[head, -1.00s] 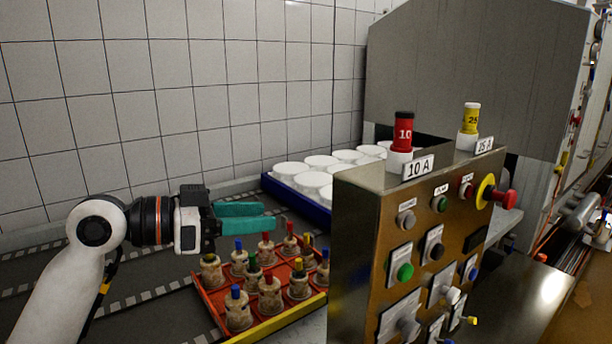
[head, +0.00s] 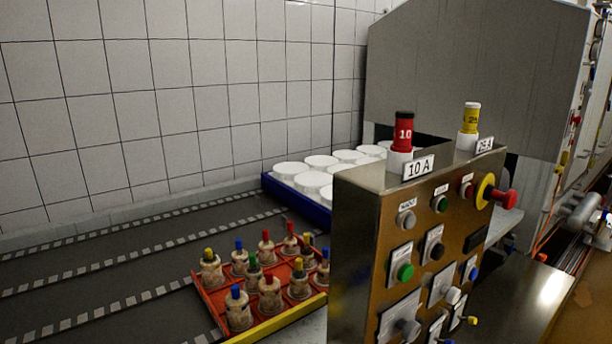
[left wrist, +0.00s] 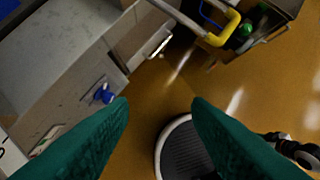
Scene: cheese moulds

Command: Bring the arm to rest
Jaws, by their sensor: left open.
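My left gripper (left wrist: 160,122) shows only in the left wrist view. Its two green fingers are apart, with nothing between them, above the brown floor (left wrist: 145,98). My left arm is out of the head view. My right gripper is in neither view.
In the head view, a red tray (head: 213,306) of several small moulds with coloured tops sits on the dark conveyor (head: 100,275). A blue tray (head: 318,214) of white moulds stands behind it. A metal control box (head: 362,225) with buttons and fuses stands at the right.

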